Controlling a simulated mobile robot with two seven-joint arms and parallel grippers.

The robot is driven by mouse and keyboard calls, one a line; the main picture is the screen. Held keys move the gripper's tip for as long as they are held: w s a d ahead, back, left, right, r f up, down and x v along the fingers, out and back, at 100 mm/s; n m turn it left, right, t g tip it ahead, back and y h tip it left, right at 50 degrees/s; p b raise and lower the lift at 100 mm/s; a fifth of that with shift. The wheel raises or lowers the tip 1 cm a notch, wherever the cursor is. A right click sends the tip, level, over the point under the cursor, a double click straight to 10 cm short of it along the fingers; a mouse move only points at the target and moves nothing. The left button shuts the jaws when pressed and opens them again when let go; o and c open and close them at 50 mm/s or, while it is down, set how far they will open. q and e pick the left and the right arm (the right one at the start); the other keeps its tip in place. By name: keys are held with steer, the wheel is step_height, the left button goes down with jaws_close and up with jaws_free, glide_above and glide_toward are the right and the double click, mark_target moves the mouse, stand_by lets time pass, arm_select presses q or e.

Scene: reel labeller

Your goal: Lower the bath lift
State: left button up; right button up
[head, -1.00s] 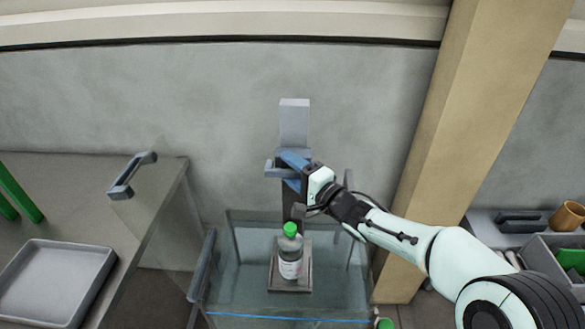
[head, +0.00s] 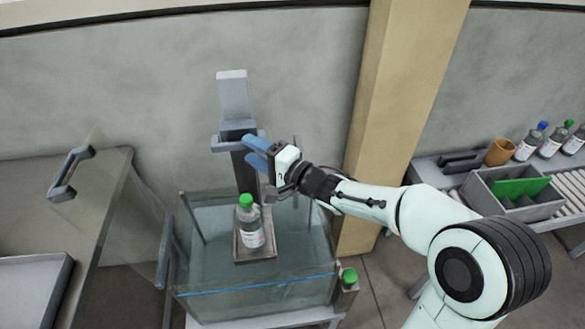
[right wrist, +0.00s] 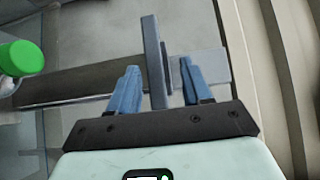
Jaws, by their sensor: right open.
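The bath lift is a dark upright column (head: 243,172) with a grey plate on top and a grey crossbar handle (head: 222,144). Its small tray (head: 241,258) holds an upright bottle (head: 252,238) with a green cap and white label, inside the glass tank's outline (head: 200,274). My right gripper (head: 253,151) is open at the handle's right side. In the right wrist view its blue fingers (right wrist: 160,72) stand apart on either side of a grey bar (right wrist: 153,60), with gaps visible. The green cap shows at the left there. My left gripper is out of view.
A glass panel with a grey handle (head: 70,172) stands left of the tank, near a grey tray (head: 35,285). A wooden post (head: 385,110) rises at right. Beyond it are a grey divided box (head: 510,192), a brown cup (head: 500,152) and several bottles.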

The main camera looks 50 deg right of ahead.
steer(key=s+p, duration=0.3)
steer(key=s, duration=0.7)
steer(key=shift+d, duration=0.45)
steer(key=shift+s, duration=0.1)
stand_by(0.5)
stand_by(0.5)
